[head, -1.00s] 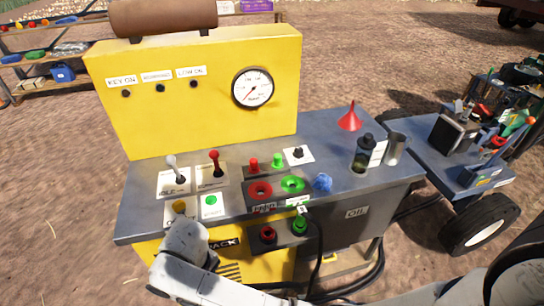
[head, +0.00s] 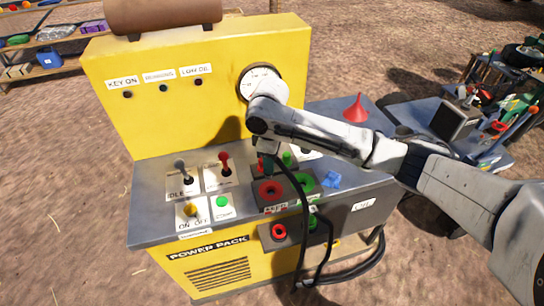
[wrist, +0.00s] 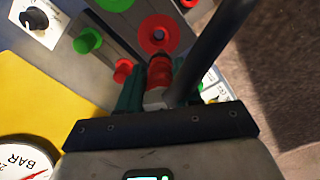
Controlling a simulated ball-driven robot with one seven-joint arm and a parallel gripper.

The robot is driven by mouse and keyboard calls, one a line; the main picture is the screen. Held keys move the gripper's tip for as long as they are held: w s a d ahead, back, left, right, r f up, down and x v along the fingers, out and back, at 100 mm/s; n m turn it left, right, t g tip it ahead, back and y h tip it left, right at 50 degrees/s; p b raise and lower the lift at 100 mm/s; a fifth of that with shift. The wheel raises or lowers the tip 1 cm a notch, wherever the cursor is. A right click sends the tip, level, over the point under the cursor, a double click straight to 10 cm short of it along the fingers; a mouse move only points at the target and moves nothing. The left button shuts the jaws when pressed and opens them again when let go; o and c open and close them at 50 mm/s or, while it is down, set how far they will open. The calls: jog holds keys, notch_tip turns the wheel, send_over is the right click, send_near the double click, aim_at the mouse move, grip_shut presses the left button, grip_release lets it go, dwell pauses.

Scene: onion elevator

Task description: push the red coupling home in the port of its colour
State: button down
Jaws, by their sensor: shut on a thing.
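My gripper (head: 266,166) is over the power pack's top, above the red port (head: 268,191). In the wrist view my gripper (wrist: 158,90) is shut on the red coupling (wrist: 158,70), with a black hose beside it. The coupling points at the red port (wrist: 160,33), its tip close to the ring. I cannot tell whether it touches. In the head view my gripper mostly hides the coupling. The green port (head: 304,182) is right of the red one. The red holder (head: 279,232) on the front appears empty.
The black hose (head: 300,185) loops from my gripper down the front. Red and green knobs stand behind the ports. A blue cloth (head: 332,179) lies right of the green port. Levers (head: 225,162) stand left, and a red funnel (head: 356,110) stands at the back right.

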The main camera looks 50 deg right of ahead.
jog(key=shift+s+d+f, duration=0.1)
jog(key=shift+s+d, duration=0.05)
jog(key=shift+d, duration=0.05)
notch_tip(320, 180, down, 4)
jog(key=b, duration=0.4)
jog(key=shift+f+b, duration=0.45)
jog(key=shift+f, duration=0.5)
jog(key=shift+s+r+p, duration=0.1)
jog(key=shift+p, duration=0.25)
dwell(0.6)
jog(key=shift+f, duration=1.2)
dwell(1.1)
